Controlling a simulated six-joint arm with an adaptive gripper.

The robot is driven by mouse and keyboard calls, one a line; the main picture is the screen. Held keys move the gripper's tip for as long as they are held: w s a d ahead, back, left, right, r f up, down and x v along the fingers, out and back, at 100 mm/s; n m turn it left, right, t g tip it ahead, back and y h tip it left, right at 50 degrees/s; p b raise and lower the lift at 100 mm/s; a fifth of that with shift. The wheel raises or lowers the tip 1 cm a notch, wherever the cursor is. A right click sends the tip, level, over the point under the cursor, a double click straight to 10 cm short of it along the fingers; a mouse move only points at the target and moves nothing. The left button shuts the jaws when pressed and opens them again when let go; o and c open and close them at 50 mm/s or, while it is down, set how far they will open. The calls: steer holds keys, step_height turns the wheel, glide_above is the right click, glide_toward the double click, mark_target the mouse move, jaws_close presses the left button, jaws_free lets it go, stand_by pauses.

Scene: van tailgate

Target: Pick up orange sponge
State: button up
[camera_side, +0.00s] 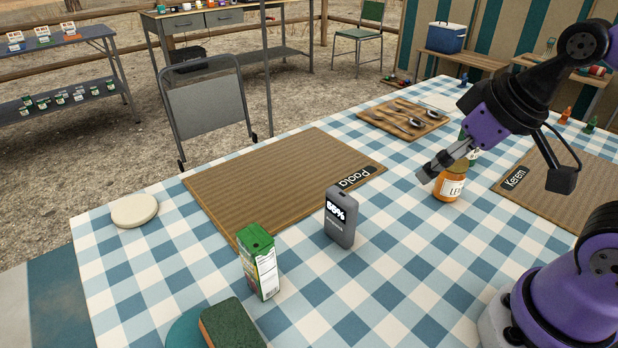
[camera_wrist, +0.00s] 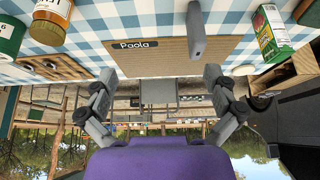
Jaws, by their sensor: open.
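The sponge (camera_side: 230,325) lies at the bottom edge of the side view, with a dark green top and an orange-brown side, partly cut off by the frame. It rests on or against a round teal thing (camera_side: 186,330). What seems to be the sponge also shows at the top right edge of the wrist view (camera_wrist: 309,12). My gripper (camera_side: 432,172) is open and empty above the table, in front of an orange bottle (camera_side: 450,184) in the side view and well away from the sponge. Its two separated fingers also show in the wrist view (camera_wrist: 158,84).
A green carton (camera_side: 260,265) and a grey power bank (camera_side: 341,218) stand between my gripper and the sponge.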

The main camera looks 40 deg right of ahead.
steer(key=w+a+r+g+y, duration=0.1)
steer(key=w+a+g+y, duration=0.1)
steer(key=w+a, duration=0.6)
steer(key=g, duration=0.4)
glide_toward(232, 328)
steer(key=shift+y, duration=0.3)
steer(key=x, duration=0.4)
steer(key=shift+f, duration=0.25)
steer(key=x, duration=0.5)
steer(key=shift+d+f, duration=0.15)
steer(key=shift+f, duration=0.3)
steer(key=c, duration=0.8)
steer(key=shift+r, duration=0.15)
